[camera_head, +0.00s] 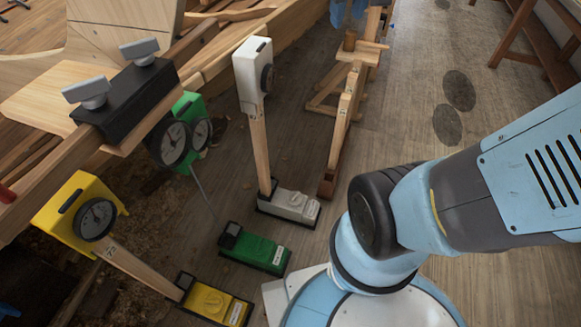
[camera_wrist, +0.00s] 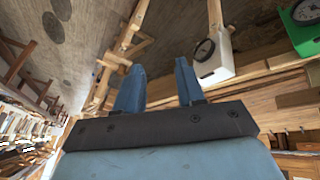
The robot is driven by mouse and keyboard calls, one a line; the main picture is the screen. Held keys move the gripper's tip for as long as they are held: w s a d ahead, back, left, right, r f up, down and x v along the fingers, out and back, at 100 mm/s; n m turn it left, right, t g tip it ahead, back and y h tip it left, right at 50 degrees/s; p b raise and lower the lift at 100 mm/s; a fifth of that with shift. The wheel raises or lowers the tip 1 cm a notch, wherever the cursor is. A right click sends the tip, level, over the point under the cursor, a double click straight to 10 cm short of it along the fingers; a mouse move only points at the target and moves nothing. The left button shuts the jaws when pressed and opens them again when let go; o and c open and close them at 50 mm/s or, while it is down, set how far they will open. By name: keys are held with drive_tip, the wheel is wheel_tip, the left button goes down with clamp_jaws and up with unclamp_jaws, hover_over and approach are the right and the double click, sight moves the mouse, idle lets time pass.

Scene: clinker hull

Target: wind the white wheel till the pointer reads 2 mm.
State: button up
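The white gauge box (camera_head: 250,68) stands on a wooden post, its dial (camera_head: 267,77) turned nearly edge-on, so the pointer cannot be read. The white wheel cannot be made out in the wrist view.
A green base (camera_head: 255,248) and a yellow base (camera_head: 212,303) with gauges stand left of the white one. Green (camera_head: 186,107) and yellow (camera_head: 75,212) gauge boxes sit by the hull planks. A wooden trestle (camera_head: 341,118) stands close right.

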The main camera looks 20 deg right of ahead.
drive_tip(key=w+d+f+n+h, duration=0.1)
drive_tip(key=w+f+n, duration=0.1)
drive_tip(key=w+f, duration=0.35)
drive_tip(key=w+d+f+n, duration=0.1)
drive_tip(key=w+f+n, duration=0.15)
drive_tip(key=w, duration=0.55)
drive_tip(key=w+d+f+n+h, duration=0.1)
drive_tip(key=w+d+f+n, duration=0.1)
drive_tip(key=w+f, duration=0.4)
drive_tip(key=w+a+f+n+g, duration=0.1)
drive_tip(key=w+f+n, duration=0.3)
drive_tip(key=f, duration=0.6)
drive_tip(key=w+f+n, duration=0.2)
drive_tip(key=w+f, duration=0.4)
drive_tip(key=f, duration=0.5)
drive_tip(key=w+a+f+n+g, duration=0.1)
drive_tip(key=w+f+n, duration=0.25)
drive_tip(key=f, duration=0.65)
drive_tip(key=n+g+y, duration=0.3)
drive_tip(key=n+y, duration=0.1)
drive_tip(key=n, duration=0.3)
approach(295, 195)
wheel_tip(295, 195, down, 9)
drive_tip(key=shift+s+r, duration=0.1)
drive_tip(key=shift+s, duration=0.05)
drive_tip(key=shift+c, duration=0.2)
